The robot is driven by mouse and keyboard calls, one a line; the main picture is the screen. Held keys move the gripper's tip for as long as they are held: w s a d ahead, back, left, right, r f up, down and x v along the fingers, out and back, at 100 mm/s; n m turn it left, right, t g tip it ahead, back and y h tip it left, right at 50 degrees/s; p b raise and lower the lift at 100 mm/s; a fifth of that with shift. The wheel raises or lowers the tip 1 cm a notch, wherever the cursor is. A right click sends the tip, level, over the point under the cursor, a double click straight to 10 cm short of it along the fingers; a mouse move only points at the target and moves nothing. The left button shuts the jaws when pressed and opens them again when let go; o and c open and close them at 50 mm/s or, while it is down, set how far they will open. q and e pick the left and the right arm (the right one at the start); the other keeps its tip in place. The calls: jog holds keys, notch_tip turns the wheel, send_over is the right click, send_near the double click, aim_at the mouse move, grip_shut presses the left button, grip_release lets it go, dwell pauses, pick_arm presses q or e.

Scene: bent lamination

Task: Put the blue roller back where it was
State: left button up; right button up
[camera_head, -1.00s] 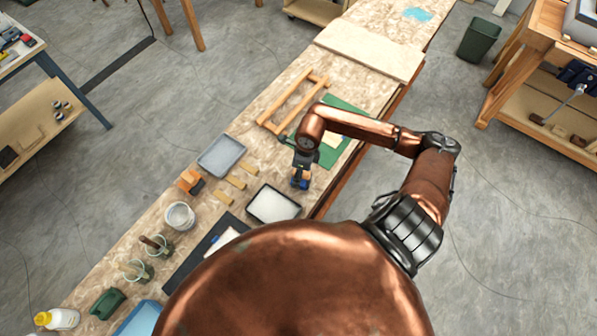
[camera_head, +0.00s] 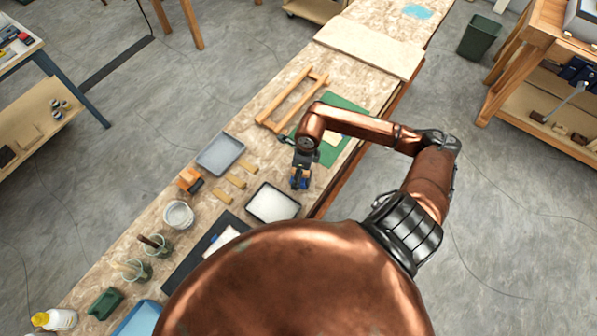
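My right gripper (camera_head: 300,179) hangs over the right edge of the long workbench, just right of the white-filled tray. A small blue piece, which looks like the blue roller (camera_head: 304,183), shows at its dark fingertips. The gripper appears shut on it, though the view is small and the arm hides part of it. An orange roller-like tool (camera_head: 190,180) lies on the bench, left of the wooden strips. My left gripper is not in view.
The bench (camera_head: 222,131) holds a grey tray (camera_head: 220,154), a white-filled tray (camera_head: 272,204), wooden strips (camera_head: 236,181), a white tub (camera_head: 178,214), jars (camera_head: 155,245), a wooden frame (camera_head: 291,100) and a green mat (camera_head: 345,108). Bare bench shows between the grey tray and the frame.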

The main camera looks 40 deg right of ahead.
jog(key=shift+r, duration=0.35)
notch_tip(320, 180, up, 12)
jog(key=s, duration=0.1)
jog(key=shift+d+r, duration=0.2)
jog(key=shift+d, duration=0.25)
